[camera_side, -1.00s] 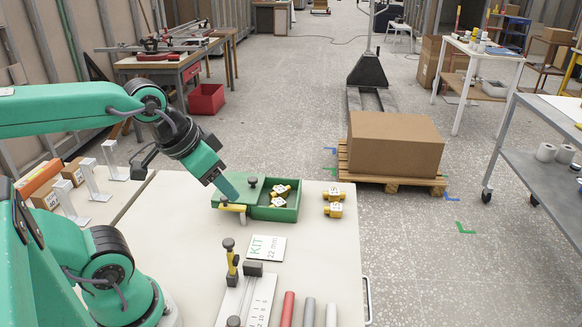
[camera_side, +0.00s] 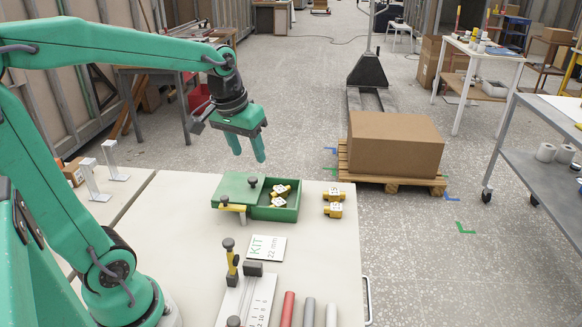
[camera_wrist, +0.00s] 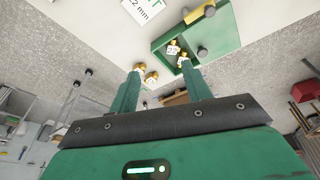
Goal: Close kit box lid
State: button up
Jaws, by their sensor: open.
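The green kit box (camera_side: 275,212) stands on the white table. Its green lid (camera_side: 238,187) covers the left part and leaves the right part open, with yellow fittings (camera_side: 279,202) showing inside. The lid has a dark knob (camera_side: 252,181), and a yellow strip with another dark knob is at the box's front left. In the wrist view the box (camera_wrist: 160,44) is at the top, beyond the fingers. My gripper (camera_side: 247,153) is above and behind the box, fingers down, open and empty, clear of the lid.
Two yellow fittings (camera_side: 333,209) lie right of the box. A KIT card (camera_side: 266,248), a ruled fixture (camera_side: 247,296) and several rods (camera_side: 309,310) are nearer the front. A carton (camera_side: 394,143) on a pallet stands beyond the table.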

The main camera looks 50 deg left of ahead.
jog(key=w+a+f+n+g, duration=0.2)
jog(key=w+a+f+n, duration=0.15)
jog(key=w+a, duration=0.3)
jog(key=n+g, duration=0.1)
send_near(253, 179)
jog(key=shift+a+f+h, duration=0.15)
jog(key=shift+a+h, duration=0.15)
jog(key=shift+a, duration=0.1)
jog(key=shift+f, duration=0.15)
jog(key=shift+f, duration=3.75)
